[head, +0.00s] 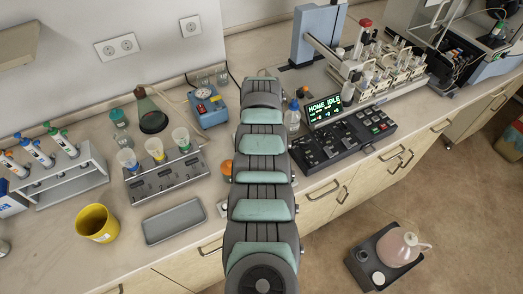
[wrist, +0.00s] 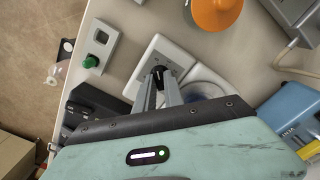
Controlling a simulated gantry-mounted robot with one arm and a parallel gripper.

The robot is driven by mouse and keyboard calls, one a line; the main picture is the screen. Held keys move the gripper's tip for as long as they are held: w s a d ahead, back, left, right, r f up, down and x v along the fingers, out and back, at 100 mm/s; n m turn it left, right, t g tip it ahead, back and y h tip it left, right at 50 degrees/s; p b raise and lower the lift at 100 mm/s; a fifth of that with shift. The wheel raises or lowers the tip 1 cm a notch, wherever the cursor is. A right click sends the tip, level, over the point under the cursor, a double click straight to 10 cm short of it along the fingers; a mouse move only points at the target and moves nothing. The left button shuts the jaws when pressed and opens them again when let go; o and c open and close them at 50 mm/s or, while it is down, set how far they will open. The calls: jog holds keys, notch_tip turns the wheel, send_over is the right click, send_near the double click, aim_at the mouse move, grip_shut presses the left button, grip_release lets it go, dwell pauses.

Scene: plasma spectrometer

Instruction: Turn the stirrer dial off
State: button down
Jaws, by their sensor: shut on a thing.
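The stirrer is a pale, flat, square unit (wrist: 140,79) in the wrist view, partly covered by my fingers. Its small black dial (wrist: 158,70) sits at the fingertips. My gripper (wrist: 161,76) reaches down over the stirrer with its two grey fingers close together, shut on the dial. The dial's marking and angle are hidden by the fingers. A clear round vessel (wrist: 207,80) shows on the stirrer, partly behind my gripper. In the head view my own arm hides the stirrer, the dial and my gripper.
A grey box with a green knob (wrist: 91,62) lies near the bench edge. An orange domed object (wrist: 215,14) and a blue instrument (wrist: 290,112) are close by. In the head view a black control panel (head: 345,140) and a clear bottle (head: 292,117) stand right of my arm.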

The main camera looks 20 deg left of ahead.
jog(key=c, duration=1.4)
grip_release()
jog(key=shift+c, duration=0.2)
notch_tip(320, 180, up, 11)
